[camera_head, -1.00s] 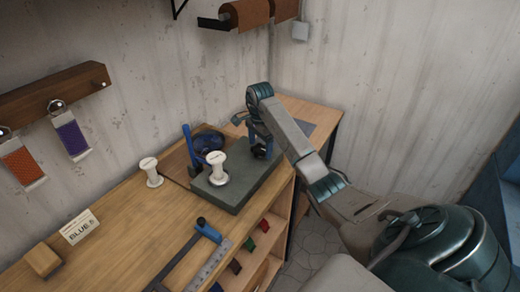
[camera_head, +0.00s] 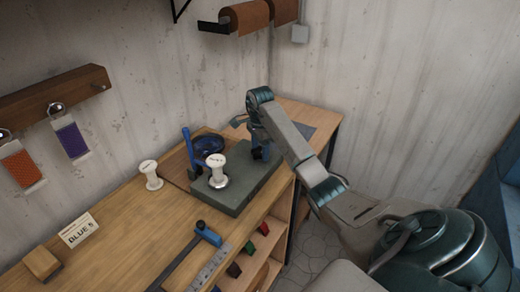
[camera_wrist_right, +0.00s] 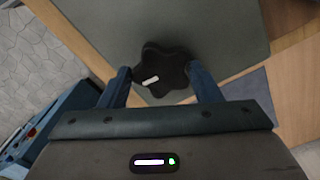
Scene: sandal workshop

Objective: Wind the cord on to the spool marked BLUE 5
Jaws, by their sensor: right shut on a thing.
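My right gripper (camera_head: 260,153) reaches down at the far end of a grey-green block (camera_head: 240,197). In the right wrist view my right gripper (camera_wrist_right: 159,74) is shut on a black star-shaped knob (camera_wrist_right: 162,62) with a white mark. A white spool (camera_head: 217,174) stands upright on the block, to the left of the gripper. A second white spool (camera_head: 150,176) stands on the bench beside the block. A card reading BLUE 5 (camera_head: 79,230) stands at the left. Dark blue coiled cord (camera_head: 208,144) lies behind the block. My left gripper is out of view.
A blue upright post (camera_head: 188,147) stands by the block's left edge.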

